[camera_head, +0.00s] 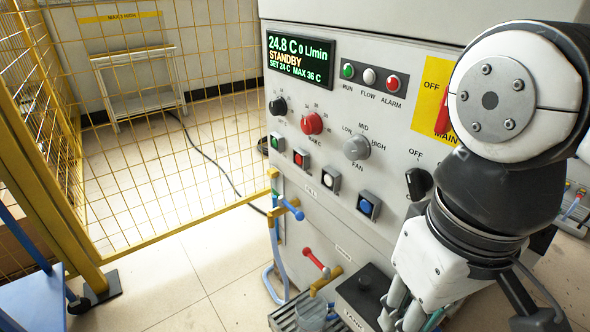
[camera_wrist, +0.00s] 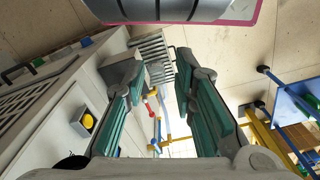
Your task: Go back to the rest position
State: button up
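My gripper (camera_wrist: 160,72) is open in the wrist view. Its two teal-padded fingers stand apart with nothing held between them. In the head view my arm stands at the right in front of the cabinet (camera_head: 330,215), and the gripper's lower part is cut off by the bottom edge. The arm hides part of the yellow main switch plate (camera_head: 431,95). Beyond the fingers in the wrist view are a red valve handle (camera_wrist: 152,108) and a floor grate (camera_wrist: 152,50), apart from the fingers as far as I can tell.
The cabinet's display (camera_head: 299,59) reads STANDBY, 24.8 C and 0 L/min. A blue-handled valve (camera_head: 290,208) and a red-handled valve (camera_head: 315,260) stick out low on the cabinet. A yellow mesh fence (camera_head: 160,120) and blue cart (camera_head: 45,298) stand left. Open floor (camera_head: 185,265) lies between.

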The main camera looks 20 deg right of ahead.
dwell(0.8)
notch_tip(320, 180, up, 29)
jog(key=t+p, duration=0.4)
jog(key=p, duration=2.3)
jog(key=shift+d, duration=0.3)
jog(key=shift+w, duration=0.1)
